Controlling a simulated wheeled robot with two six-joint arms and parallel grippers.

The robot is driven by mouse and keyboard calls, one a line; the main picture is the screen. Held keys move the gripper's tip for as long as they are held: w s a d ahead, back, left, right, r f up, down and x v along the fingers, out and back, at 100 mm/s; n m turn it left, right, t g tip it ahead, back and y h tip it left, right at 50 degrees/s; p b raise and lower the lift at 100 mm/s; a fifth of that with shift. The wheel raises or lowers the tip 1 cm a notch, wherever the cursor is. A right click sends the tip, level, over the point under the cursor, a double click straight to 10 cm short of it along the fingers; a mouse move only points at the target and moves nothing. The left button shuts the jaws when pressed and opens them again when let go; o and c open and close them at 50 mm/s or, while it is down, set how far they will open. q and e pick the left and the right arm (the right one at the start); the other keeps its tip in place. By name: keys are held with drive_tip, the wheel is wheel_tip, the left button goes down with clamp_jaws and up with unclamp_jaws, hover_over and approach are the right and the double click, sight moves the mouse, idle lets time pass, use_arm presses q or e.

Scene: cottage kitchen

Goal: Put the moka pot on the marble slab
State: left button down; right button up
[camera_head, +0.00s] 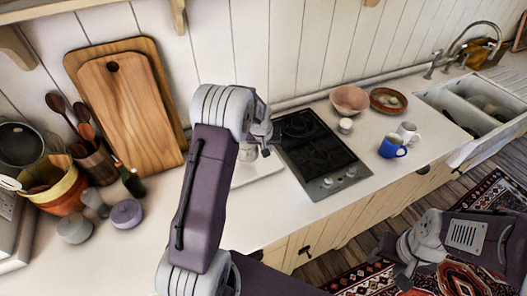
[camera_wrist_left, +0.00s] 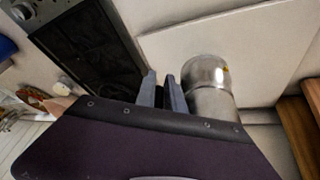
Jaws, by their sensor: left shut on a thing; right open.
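The moka pot (camera_wrist_left: 208,82), a shiny metal pot, stands out beside my left fingers in the left wrist view. In the head view the moka pot (camera_head: 247,153) is partly hidden behind my left arm. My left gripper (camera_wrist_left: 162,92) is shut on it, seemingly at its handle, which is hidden. The left gripper (camera_head: 267,134) is above the counter in the head view. The pale marble slab (camera_head: 262,170) lies left of the hob, under the pot; it also shows in the left wrist view (camera_wrist_left: 255,50). I cannot tell whether they touch. My right gripper (camera_head: 392,264) is open and empty, low over the floor.
The black hob (camera_head: 315,145) is right of the slab. Two cutting boards (camera_head: 130,105) lean on the wall, with a dark bottle (camera_head: 131,182) and bowls (camera_head: 65,190) at left. A blue mug (camera_head: 393,146) and the sink (camera_head: 470,105) are at right. Counter in front of the slab is clear.

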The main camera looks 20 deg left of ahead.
use_arm(q)
drive_tip(key=f, duration=0.2)
drive_tip(key=a+f+p, duration=0.1)
drive_tip(key=f, duration=0.1)
drive_tip(key=shift+f, duration=0.15)
drive_tip(key=shift+w+f, duration=0.1)
drive_tip(key=shift+f, duration=0.05)
drive_tip(key=c, duration=1.8)
unclamp_jaws()
drive_tip(key=shift+f, duration=0.1)
drive_tip(key=o, duration=0.4)
drive_tip(key=shift+c, duration=0.2)
